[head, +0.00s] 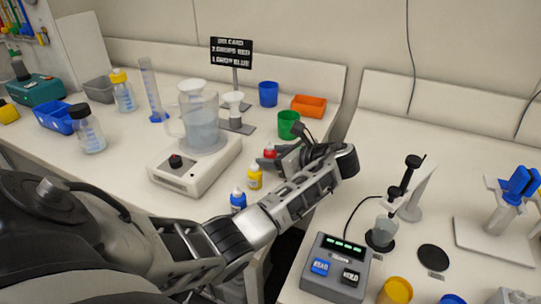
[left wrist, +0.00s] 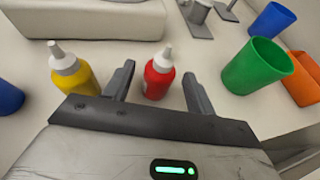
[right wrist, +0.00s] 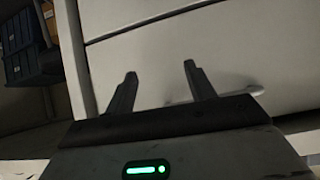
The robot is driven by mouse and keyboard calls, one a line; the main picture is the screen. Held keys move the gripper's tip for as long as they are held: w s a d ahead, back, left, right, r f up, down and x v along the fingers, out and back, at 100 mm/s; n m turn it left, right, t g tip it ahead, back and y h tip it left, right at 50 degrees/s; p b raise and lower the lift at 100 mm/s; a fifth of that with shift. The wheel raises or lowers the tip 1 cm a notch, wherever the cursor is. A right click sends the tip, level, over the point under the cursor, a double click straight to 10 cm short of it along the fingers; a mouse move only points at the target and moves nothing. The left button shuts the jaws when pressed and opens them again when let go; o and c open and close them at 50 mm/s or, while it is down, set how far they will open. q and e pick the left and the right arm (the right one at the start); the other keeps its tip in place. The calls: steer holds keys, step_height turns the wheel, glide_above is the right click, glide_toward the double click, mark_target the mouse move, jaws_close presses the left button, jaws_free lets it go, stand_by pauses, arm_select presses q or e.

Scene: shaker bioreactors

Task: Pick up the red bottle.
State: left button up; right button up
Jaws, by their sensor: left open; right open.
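The red bottle (left wrist: 158,77), with a white nozzle cap, stands upright on the table in the left wrist view. My left gripper (left wrist: 158,82) is open, with one finger on each side of the red bottle and visible gaps to both fingers. In the head view the red bottle (head: 270,151) shows beside my left gripper (head: 282,158), which partly hides it. My right gripper (right wrist: 161,75) is open and empty in the right wrist view, in front of a pale panel.
A yellow bottle (left wrist: 73,69) stands just left of the left gripper's fingers, and a green cup (left wrist: 257,67) stands to the right. A blue bottle (head: 238,200) is nearer the table edge. A stirrer plate (head: 190,170) holding a beaker stands to the left.

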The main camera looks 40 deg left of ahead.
mark_target(265, 156)
arm_select(q)
steer(key=shift+x, duration=1.55)
steer(key=shift+s, duration=0.1)
steer(key=c, duration=1)
steer(key=shift+r, duration=0.1)
steer(key=shift+r, duration=0.6)
steer(key=s+d+r+p, duration=0.3)
steer(key=s+d+r, duration=0.6)
steer(key=s+r, duration=0.1)
steer(key=shift+d+r, duration=0.4)
steer(key=shift+r, duration=0.45)
arm_select(e)
steer(key=shift+s+d+r, duration=0.1)
steer(key=shift+d+r, duration=0.25)
steer(key=shift+r, duration=0.3)
